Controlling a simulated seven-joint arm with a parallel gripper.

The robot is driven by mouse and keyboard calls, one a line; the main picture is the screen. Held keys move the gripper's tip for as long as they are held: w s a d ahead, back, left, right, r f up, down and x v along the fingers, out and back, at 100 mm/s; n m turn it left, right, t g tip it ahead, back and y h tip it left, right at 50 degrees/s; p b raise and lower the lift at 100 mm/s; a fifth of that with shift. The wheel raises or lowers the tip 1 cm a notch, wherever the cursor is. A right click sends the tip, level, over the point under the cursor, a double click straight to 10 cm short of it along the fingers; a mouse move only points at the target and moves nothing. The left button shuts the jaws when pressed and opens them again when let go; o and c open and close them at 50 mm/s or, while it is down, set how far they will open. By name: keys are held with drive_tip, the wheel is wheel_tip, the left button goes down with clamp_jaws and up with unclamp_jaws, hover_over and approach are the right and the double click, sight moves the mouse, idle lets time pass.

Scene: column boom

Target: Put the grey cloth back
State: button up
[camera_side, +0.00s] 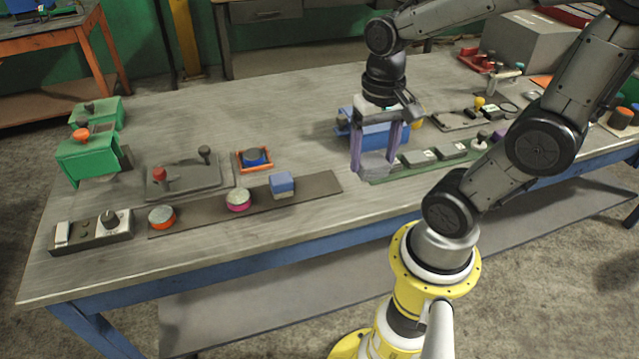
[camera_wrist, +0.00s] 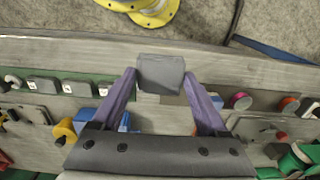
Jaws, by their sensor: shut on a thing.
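The grey cloth (camera_wrist: 161,73), a folded block-like piece, sits between the two purple fingertips of my gripper (camera_wrist: 160,86) in the wrist view. In the side view my gripper (camera_side: 376,158) points down near the middle of the bench, shut on the cloth (camera_side: 375,166) at its tips. The cloth appears to be held above the bench, near the left end of a green strip (camera_side: 425,160); the exact height is hard to tell. A blue container (camera_side: 345,127) stands behind the fingers and is partly hidden by them.
A dark strip (camera_side: 325,184) to the left carries a blue block (camera_side: 282,184) and round pink and orange pieces. Green boxes (camera_side: 87,158), a lever panel (camera_side: 185,178) and a switch box (camera_side: 90,231) stand further left. The bench's back middle (camera_side: 250,105) is clear.

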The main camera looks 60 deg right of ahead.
drive_tip(key=shift+w+d+r, duration=0.1)
drive_tip(key=shift+w+r, duration=0.05)
drive_tip(key=shift+r, duration=0.05)
drive_tip(key=w+d+f, duration=0.1)
drive_tip(key=w+f, duration=0.2)
drive_tip(key=w, duration=0.1)
drive_tip(key=w+d+f, duration=0.1)
drive_tip(key=w+f, duration=0.2)
drive_tip(key=w, duration=0.1)
drive_tip(key=w+d+f, duration=0.2)
drive_tip(key=w+f, duration=0.1)
drive_tip(key=w, duration=0.1)
drive_tip(key=shift+w, duration=0.25)
drive_tip(key=shift+w+d+f, duration=0.15)
drive_tip(key=shift+w+f, duration=0.05)
drive_tip(key=shift+f, duration=1.7)
drive_tip(key=shift+f, duration=0.15)
drive_tip(key=o, duration=1.1)
